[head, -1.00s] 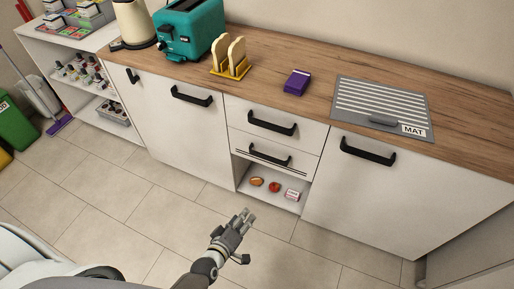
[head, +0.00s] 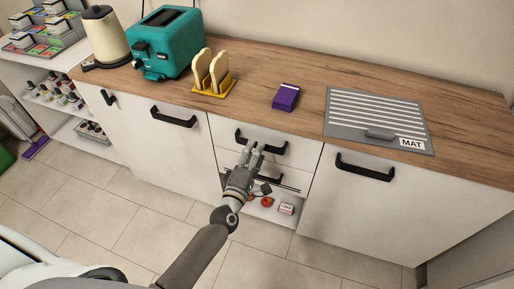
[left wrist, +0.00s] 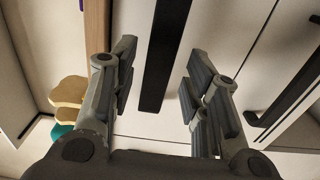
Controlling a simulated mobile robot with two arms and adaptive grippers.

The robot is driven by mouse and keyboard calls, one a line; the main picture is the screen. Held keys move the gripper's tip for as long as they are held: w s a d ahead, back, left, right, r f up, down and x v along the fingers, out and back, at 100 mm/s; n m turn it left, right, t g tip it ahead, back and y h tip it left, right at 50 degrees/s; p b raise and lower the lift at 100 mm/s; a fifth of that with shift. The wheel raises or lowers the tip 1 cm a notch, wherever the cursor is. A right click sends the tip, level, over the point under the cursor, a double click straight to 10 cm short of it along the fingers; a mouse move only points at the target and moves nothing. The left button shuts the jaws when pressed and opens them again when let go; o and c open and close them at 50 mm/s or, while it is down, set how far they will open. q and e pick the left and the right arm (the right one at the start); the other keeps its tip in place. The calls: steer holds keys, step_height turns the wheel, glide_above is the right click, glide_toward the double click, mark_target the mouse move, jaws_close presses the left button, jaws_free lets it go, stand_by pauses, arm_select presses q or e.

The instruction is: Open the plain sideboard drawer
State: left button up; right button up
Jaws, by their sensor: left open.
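The plain upper drawer (head: 305,153) of the white sideboard is shut. Its black bar handle (head: 272,148) also shows in the left wrist view (left wrist: 162,60), lying between the fingers. My left gripper (head: 252,150) is open in front of this handle, its fingertips overlapping the handle in the head view. The fingers (left wrist: 158,85) stand apart on either side of the bar; I see no clear contact. My right gripper is not in view.
On the worktop are a purple box (head: 286,96), toast rack (head: 212,85), teal toaster (head: 168,45), kettle (head: 103,35) and grey mat (head: 375,115). Cupboard doors flank the drawers.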

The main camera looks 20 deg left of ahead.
arm_select(q)
steer(key=shift+w, duration=1.25)
steer(key=shift+c, duration=0.3)
jaws_close()
